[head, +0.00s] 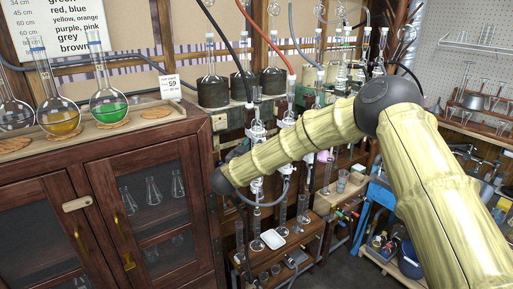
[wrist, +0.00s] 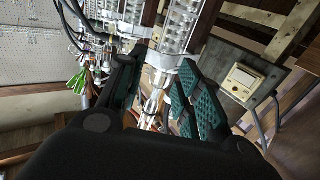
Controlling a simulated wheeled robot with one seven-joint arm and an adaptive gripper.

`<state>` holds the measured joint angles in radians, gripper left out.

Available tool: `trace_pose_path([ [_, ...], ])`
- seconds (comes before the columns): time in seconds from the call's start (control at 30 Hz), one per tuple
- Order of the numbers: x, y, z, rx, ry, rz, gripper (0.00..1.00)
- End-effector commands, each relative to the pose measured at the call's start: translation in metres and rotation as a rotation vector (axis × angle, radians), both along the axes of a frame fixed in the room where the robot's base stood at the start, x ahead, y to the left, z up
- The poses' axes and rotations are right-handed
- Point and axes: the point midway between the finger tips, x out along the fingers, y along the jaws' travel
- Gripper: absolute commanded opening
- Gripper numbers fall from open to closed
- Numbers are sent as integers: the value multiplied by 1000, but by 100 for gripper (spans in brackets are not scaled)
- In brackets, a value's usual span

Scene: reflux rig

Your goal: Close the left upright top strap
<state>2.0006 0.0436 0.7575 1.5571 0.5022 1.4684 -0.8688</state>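My gripper (wrist: 160,95) shows in the wrist view with its dark fingers apart, the right one bearing green ribbed pads. Nothing is visibly held between them. Just past the fingertips, a pale strap-like band (wrist: 163,60) crosses the lower end of a clear, bulbed glass column (wrist: 182,28). I cannot tell whether this band is the left upright top strap, or whether it is open or closed. Glass columns (head: 257,135) stand on the rig left of and behind my arm.
A wooden cabinet (head: 140,160) with flasks on top stands at the left. Hoses, one red (head: 277,48), hang around the rig. A grey panel with a cream box (wrist: 243,82) and cable is right of my fingers. Dark floor (head: 350,270) shows at lower centre.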

Motion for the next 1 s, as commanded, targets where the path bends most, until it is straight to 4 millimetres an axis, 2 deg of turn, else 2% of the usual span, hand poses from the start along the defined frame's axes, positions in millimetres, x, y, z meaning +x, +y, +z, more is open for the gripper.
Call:
trace_pose_path([
  [0.4,-67,23,0,-2,1,1,35],
  [0.6,-92,32,0,-1,-1,0,35],
  [0.8,-103,35,-1,-1,0,-2,35],
  [1.0,-104,35,-1,-1,0,-2,35],
])
